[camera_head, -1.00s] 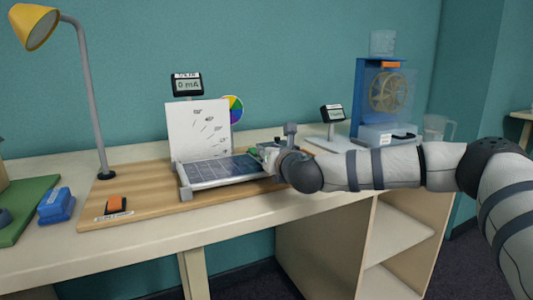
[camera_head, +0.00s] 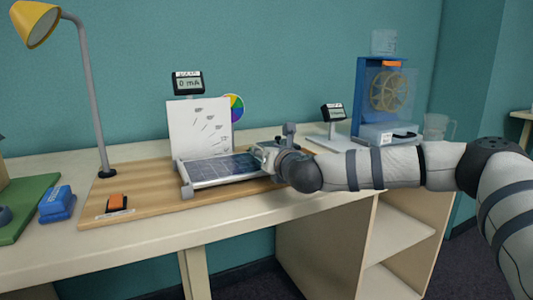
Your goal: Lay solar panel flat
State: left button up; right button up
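The solar panel (camera_head: 220,167) is a dark blue gridded plate in a light frame. It lies nearly flat on the wooden board (camera_head: 145,197), in front of an upright white panel (camera_head: 198,128) with small marks. My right gripper (camera_head: 266,152) is at the panel's right edge, its arm coming in from the right. Its fingers are small and partly hidden by the wrist, so I cannot tell whether they are open or touching the panel. My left gripper is out of view.
A yellow lamp (camera_head: 36,27) stands on the board behind an orange switch (camera_head: 117,202). A meter (camera_head: 188,83) reading 0 mA stands behind the white panel. A blue box (camera_head: 57,204) is at left. A blue wheel stand (camera_head: 368,100) and a clear jug (camera_head: 437,127) are at right.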

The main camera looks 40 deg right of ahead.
jog(key=shift+s, duration=0.1)
jog(key=v, duration=1.2)
